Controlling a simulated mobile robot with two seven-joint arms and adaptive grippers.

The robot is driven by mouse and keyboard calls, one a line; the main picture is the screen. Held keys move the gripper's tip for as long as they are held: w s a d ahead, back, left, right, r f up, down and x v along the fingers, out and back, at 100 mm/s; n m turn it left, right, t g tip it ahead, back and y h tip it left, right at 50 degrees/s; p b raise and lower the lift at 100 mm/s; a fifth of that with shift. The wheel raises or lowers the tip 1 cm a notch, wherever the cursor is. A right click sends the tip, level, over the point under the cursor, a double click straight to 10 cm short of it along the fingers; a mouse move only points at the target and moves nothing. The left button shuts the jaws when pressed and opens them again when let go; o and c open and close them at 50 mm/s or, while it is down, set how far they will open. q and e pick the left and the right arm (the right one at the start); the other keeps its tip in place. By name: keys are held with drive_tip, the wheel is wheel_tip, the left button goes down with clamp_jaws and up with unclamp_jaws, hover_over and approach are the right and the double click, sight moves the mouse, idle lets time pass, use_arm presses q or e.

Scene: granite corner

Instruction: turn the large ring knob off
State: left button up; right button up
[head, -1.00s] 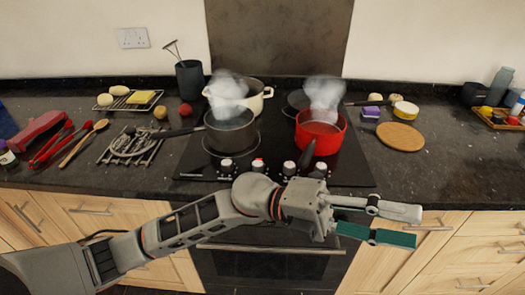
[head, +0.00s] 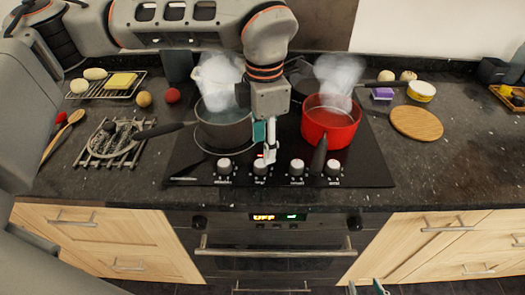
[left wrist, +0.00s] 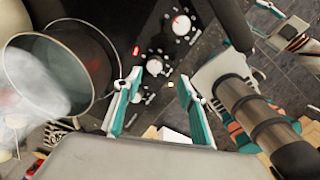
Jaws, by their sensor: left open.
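Several white-topped control knobs stand in a row along the hob's front edge: outer left (head: 224,167), inner left (head: 260,169), inner right (head: 297,167) and outer right (head: 333,168). I cannot tell which is the large ring knob. A red light shows behind the inner left knob. My right gripper (head: 369,288) shows only partly at the bottom edge.
A steaming grey pot (head: 222,128) stands left of my left gripper. A steaming red pan (head: 330,126) stands on the right, its dark handle reaching between the right-hand knobs. The oven (head: 275,263) is below. A round board (head: 416,123) lies at right.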

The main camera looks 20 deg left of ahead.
sight(261, 163)
use_arm(q)
drive_tip(key=shift+w+a+r, duration=0.1)
drive_tip(key=shift+w+a, duration=0.2)
drive_tip(key=shift+a, duration=0.1)
drive_tip(key=shift+f, duration=0.3)
drive_tip(key=shift+w+f+p, duration=0.1)
drive_tip(key=shift+f+p, duration=0.2)
drive_tip(key=shift+f, duration=3.2)
drive_tip(key=c, duration=1.1)
